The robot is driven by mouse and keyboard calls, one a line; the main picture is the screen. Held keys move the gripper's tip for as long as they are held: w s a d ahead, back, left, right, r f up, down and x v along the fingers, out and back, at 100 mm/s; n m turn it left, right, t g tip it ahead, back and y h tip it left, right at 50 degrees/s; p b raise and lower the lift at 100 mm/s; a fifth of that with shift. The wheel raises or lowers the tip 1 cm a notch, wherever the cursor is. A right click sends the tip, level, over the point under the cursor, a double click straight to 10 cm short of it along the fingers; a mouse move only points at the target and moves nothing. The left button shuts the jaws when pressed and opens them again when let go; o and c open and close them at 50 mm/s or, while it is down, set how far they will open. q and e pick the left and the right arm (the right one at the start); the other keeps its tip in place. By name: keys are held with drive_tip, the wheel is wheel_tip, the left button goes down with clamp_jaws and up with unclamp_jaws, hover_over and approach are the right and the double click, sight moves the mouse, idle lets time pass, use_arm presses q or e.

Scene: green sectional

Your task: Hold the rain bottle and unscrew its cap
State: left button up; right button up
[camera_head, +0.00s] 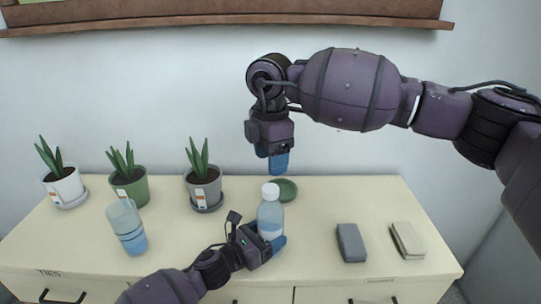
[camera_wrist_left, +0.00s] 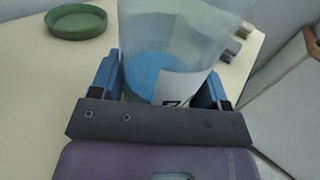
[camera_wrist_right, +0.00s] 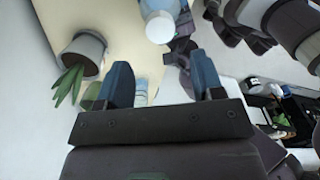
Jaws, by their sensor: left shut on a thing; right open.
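The rain bottle (camera_head: 270,212) is a clear bottle with a white cap (camera_head: 271,190), standing upright near the front middle of the cabinet top. My left gripper (camera_head: 268,243) is shut on its lower body. In the left wrist view the bottle (camera_wrist_left: 185,45) stands between the blue fingers, with blue showing low inside it and a pale label; its cap is out of that view. My right gripper (camera_head: 279,163) is open and empty, pointing down above and slightly behind the cap. In the right wrist view the white cap (camera_wrist_right: 160,28) shows beyond the fingers, near the top.
A green saucer (camera_head: 284,190) lies just behind the bottle. A clear blue-based bottle (camera_head: 129,232) and potted plants in white (camera_head: 64,188), green (camera_head: 130,190) and grey (camera_head: 203,188) pots stand left. A grey block (camera_head: 351,243) and a beige block (camera_head: 407,240) lie right.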

sight(270, 188)
drive_tip(key=shift+f+m, duration=0.3)
wheel_tip(270, 188, down, 7)
drive_tip(key=shift+f, duration=0.2)
idle(0.3)
